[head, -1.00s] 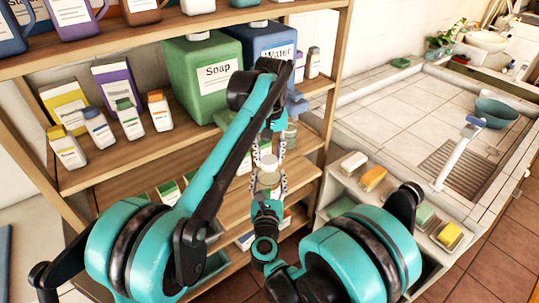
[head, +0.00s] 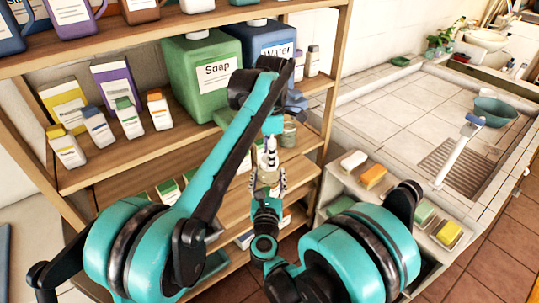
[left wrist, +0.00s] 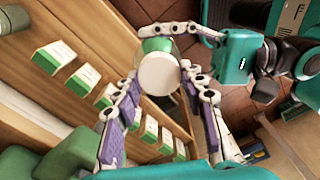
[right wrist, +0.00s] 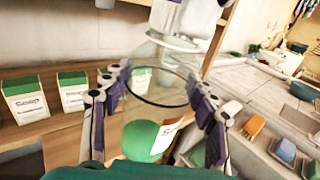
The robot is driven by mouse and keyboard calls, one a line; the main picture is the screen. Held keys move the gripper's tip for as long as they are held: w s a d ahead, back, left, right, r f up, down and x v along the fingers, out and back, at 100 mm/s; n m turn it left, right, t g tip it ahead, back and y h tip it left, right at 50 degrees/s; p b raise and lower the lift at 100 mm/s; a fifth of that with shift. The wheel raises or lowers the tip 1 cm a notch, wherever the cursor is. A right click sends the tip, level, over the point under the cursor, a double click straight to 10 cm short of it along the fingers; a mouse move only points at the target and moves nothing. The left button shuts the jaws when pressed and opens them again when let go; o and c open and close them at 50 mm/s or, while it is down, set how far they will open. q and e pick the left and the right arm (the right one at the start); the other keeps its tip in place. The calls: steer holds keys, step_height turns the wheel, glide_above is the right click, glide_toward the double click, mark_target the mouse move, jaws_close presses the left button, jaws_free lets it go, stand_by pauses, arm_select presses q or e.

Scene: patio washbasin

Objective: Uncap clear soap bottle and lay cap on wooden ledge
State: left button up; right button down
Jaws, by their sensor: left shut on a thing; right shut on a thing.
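The clear soap bottle (right wrist: 160,85) is see-through, with green in its lower part and a white label. My right gripper (right wrist: 158,105) is shut on its body from both sides. The white round cap (left wrist: 158,73) shows at the bottle's top, between the fingertips of my left gripper (left wrist: 163,82). My left gripper (head: 270,153) is shut on the cap from above, over my right gripper (head: 268,187). I cannot tell whether the cap still sits on the neck or is slightly lifted. The fingers partly hide the bottle in the head view.
Wooden shelf boards (head: 115,160) stand behind and left, with several small boxes, a green soap jug (head: 205,85) and a blue water jug (head: 268,45). A rack with soap bars (head: 372,176) and a tiled basin (head: 390,112) are at right.

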arm_select(q)
steer(key=shift+d+r, duration=0.1)
steer(key=shift+d, duration=0.2)
steer(key=shift+r, duration=0.7)
steer(key=shift+a+r, duration=0.1)
steer(key=shift+r, duration=0.2)
